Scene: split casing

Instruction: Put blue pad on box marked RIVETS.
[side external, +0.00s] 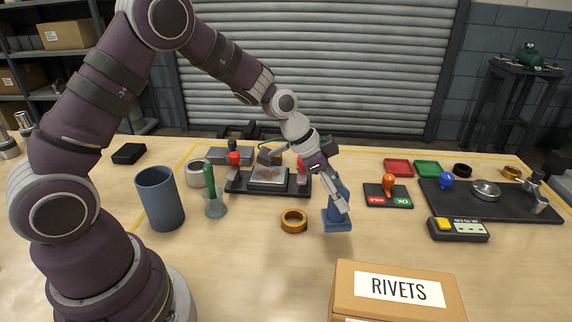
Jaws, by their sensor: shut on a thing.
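The blue pad (337,223) is at the middle of the table, with a wide lower part and a narrower upper part. My gripper (343,207) points down at it and is shut on it; the fingers cover some of the pad. I cannot tell whether its underside touches the table. The cardboard box marked RIVETS (390,313) stands at the front, right of and nearer than the pad. Its top looks closed and bare apart from the white label (399,290).
An orange ring (293,222) lies just left of the pad. A fixture with a metal plate (270,176) stands behind it. A red and green switch panel (388,196) and a yellow-buttoned box (458,229) are to the right. A dark blue cup (160,198) stands left.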

